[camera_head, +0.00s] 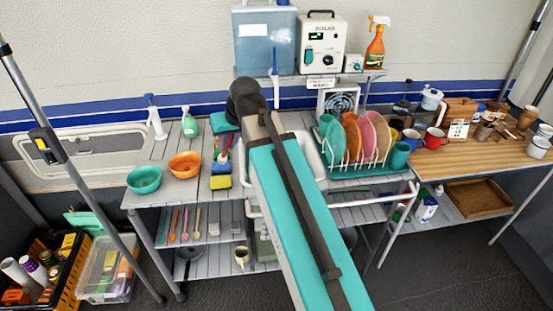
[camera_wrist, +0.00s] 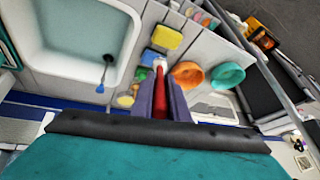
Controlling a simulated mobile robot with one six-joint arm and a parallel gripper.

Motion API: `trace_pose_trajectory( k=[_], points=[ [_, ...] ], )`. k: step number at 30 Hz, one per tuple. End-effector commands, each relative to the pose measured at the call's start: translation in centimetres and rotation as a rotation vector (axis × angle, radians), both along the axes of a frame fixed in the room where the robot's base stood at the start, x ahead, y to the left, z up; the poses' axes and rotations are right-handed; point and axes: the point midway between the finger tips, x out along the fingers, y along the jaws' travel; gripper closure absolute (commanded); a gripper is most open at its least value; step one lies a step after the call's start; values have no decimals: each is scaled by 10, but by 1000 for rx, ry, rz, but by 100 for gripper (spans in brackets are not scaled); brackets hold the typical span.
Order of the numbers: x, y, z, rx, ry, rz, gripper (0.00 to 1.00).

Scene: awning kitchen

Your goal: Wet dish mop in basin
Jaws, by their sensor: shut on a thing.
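In the wrist view my gripper (camera_wrist: 160,95) is shut on a slim red handle (camera_wrist: 160,105), which I take to be the dish mop. A small whitish end shows beyond the fingertips; its shape is too small to make out. In the wrist view the white basin (camera_wrist: 133,45) lies to the left of my gripper and holds pale water (camera_wrist: 78,30). The mop is beside the basin, over the grey counter strip, not over the water.
An orange bowl (camera_head: 185,165) and a green bowl (camera_head: 144,180) stand left on the counter. A plate rack (camera_head: 352,160) stands right of the basin. A dark-ended blue item (camera_wrist: 107,62) is at the basin's edge.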

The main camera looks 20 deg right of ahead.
Motion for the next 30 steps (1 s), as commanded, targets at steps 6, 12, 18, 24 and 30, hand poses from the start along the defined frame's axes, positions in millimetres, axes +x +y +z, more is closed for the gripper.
trace_pose_trajectory(
  k=[6,12,18,24,30],
  points=[
    [0,0,-14,0,0,0,100],
    [0,1,-24,0,1,1,100],
    [0,1,-34,0,1,1,100],
    [0,1,-43,0,0,1,100],
    [0,2,-43,0,0,2,100]
  ],
)
